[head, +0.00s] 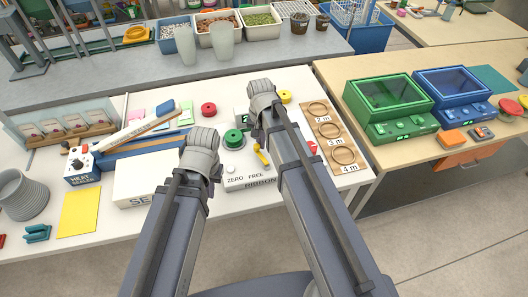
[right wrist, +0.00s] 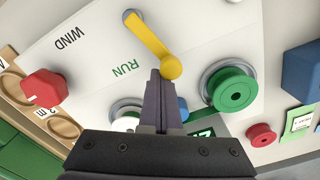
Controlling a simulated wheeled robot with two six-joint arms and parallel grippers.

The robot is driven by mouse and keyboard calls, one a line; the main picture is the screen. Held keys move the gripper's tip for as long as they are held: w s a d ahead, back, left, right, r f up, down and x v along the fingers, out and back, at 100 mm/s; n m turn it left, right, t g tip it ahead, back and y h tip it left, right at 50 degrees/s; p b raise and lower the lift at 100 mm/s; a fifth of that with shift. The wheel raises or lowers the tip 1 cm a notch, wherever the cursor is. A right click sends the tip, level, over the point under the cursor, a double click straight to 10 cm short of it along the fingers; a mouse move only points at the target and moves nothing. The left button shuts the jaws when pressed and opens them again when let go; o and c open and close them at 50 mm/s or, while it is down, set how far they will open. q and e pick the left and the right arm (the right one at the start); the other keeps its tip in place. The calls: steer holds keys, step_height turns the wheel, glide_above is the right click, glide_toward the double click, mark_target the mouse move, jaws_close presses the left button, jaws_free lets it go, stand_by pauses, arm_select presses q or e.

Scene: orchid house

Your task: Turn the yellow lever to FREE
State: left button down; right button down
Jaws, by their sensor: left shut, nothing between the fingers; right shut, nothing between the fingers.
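The yellow lever (right wrist: 150,42) is on the pale top of the ribbon machine (head: 250,183). In the right wrist view its round knob end points down and right, and the word RUN is printed left of it. In the head view my arms hide both grippers; only arm parts show.
On the machine are a red knob (right wrist: 43,88) and a green spool (right wrist: 230,88) beside the lever. A white box (head: 147,180) lies left of my left arm. A wooden board with rings (head: 335,142) stands right. A yellow sheet (head: 80,211) lies at the front left.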

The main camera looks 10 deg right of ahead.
steer(key=shift+a, duration=0.4)
steer(key=shift+s+a, duration=0.3)
steer(key=shift+a, duration=0.65)
steer(key=shift+s, duration=0.1)
steer(key=shift+s+a, duration=0.55)
steer(key=shift+a, duration=0.35)
steer(key=shift+s+a, duration=0.15)
steer(key=shift+w, duration=0.6)
